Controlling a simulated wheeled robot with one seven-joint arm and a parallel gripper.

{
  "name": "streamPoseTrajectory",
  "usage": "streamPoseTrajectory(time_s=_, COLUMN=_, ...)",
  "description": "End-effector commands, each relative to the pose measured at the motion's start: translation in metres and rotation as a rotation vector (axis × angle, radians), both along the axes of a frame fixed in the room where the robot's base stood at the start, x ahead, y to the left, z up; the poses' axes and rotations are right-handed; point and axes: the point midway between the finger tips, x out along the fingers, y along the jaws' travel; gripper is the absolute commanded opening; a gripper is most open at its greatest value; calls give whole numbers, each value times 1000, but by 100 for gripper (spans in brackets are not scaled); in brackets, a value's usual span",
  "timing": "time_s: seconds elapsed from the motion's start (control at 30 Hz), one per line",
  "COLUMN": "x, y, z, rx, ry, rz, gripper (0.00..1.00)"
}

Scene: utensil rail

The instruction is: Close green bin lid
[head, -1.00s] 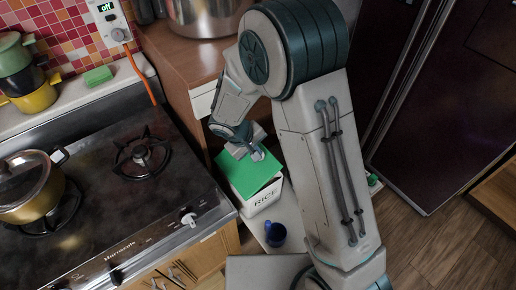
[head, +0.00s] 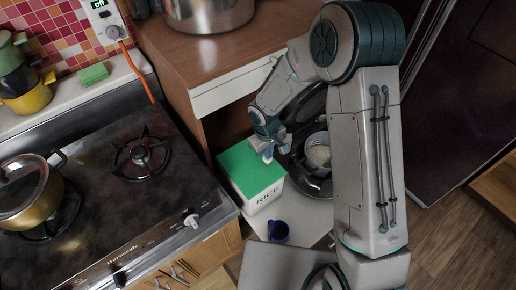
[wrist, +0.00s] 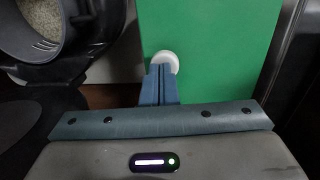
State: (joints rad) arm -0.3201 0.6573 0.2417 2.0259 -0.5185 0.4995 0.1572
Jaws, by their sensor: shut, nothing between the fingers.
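The white bin (head: 264,198) marked RICE stands on a low white surface right of the stove. Its green lid (head: 248,174) lies flat over the top in the head view, with no clear gap at the front edge. The lid fills the upper middle of the wrist view (wrist: 215,50). My gripper (head: 268,154) is over the lid's back right corner, fingers pointing down. I cannot tell whether the fingers touch the lid.
A dark blue cup (head: 278,231) stands in front of the bin. A black container with a grainy-filled bowl (head: 318,153) is close on the right. The stove (head: 110,210) with a pot (head: 28,190) is left. A wooden counter (head: 215,65) rises behind.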

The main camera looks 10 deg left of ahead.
Motion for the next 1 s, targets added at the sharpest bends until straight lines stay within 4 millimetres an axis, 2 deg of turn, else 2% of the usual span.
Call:
streamPoseTrajectory(time_s=0.17, x=0, y=0, z=13, rx=0, ry=-1, rz=0, gripper=0)
streamPoseTrajectory(time_s=0.7, x=1, y=0, z=112, rx=2, ry=-4, rz=0, gripper=0)
streamPoseTrajectory(time_s=0.83, x=1, y=0, z=130, rx=1, ry=-3, rz=0, gripper=0)
streamPoseTrajectory(time_s=1.0, x=0, y=0, z=139, rx=1, ry=0, rz=0, gripper=0)
